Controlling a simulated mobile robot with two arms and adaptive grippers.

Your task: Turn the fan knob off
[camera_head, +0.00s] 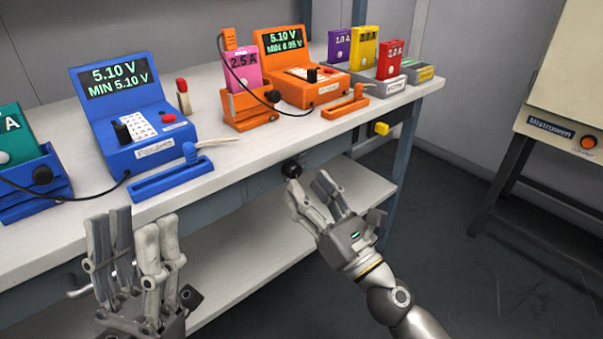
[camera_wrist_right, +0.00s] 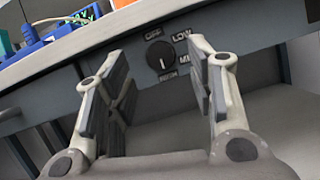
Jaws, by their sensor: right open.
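The fan knob (camera_wrist_right: 161,57) is a round black dial on the grey panel below the tabletop's front edge. It is ringed by the labels OFF, LOW, MED and HIGH, and its white mark points down toward HIGH. In the head view the knob (camera_head: 291,168) shows dark just beyond my right fingertips. My right gripper (camera_head: 308,181) is open and empty. In the right wrist view its fingers (camera_wrist_right: 158,62) stand either side of the knob, apparently short of it. My left gripper (camera_head: 134,218) is at the lower left in front of the table, open with nothing between its fingers.
The white tabletop (camera_head: 225,165) carries a blue device (camera_head: 140,110), an orange device (camera_head: 295,70) and several coloured pouch cells in holders. A yellow part (camera_head: 381,128) sticks out under the front edge. A lower shelf (camera_head: 270,225) lies below. A beige cabinet (camera_head: 565,70) stands at right.

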